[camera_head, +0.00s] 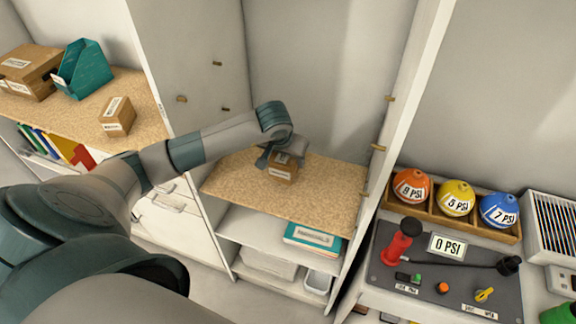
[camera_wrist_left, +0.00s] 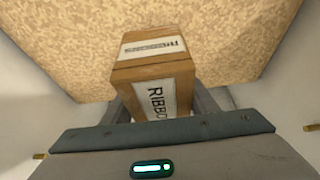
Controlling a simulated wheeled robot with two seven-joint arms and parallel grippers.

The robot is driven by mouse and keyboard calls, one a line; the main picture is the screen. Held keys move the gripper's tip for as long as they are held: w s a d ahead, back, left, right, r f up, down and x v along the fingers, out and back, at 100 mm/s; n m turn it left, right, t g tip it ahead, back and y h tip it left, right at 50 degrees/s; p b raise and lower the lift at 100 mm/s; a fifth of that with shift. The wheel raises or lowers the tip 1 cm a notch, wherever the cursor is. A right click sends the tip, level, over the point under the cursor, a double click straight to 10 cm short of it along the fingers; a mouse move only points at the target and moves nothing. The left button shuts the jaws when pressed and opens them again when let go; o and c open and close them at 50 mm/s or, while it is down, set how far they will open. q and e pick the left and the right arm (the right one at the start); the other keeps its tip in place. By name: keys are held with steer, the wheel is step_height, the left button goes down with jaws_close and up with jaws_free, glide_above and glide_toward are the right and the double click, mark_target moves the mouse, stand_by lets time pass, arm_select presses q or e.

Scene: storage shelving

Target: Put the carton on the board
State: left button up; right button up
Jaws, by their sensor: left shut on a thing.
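A small brown carton (camera_head: 284,173) with white labels is at the cork-coloured board (camera_head: 310,203) in the middle shelf bay. In the left wrist view the carton (camera_wrist_left: 155,75) shows a label reading "RIBBO…", and the board (camera_wrist_left: 235,40) fills the upper part behind it. My left gripper (camera_head: 283,160) reaches in from the left and is shut on the carton, one finger on each side. I cannot tell whether the carton's base touches the board. My right gripper is not in view.
Upright white panels flank the bay. Another carton (camera_head: 117,116), a larger box (camera_head: 30,72) and a teal file holder (camera_head: 82,69) stand on the left shelf. A teal-covered book (camera_head: 312,236) lies below the board. Coloured balls (camera_head: 456,198) sit in a wooden rack at right.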

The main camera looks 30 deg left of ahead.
arm_select(q)
steer(key=shift+f+p, duration=0.25)
steer(key=shift+p, duration=0.05)
step_height(320, 180, down, 3)
steer(key=shift+r+p, duration=0.1)
steer(key=shift+p, duration=0.75)
steer(key=shift+f, duration=0.25)
steer(key=shift+f, duration=0.15)
steer(key=shift+f, duration=0.1)
steer(key=o, duration=1.1)
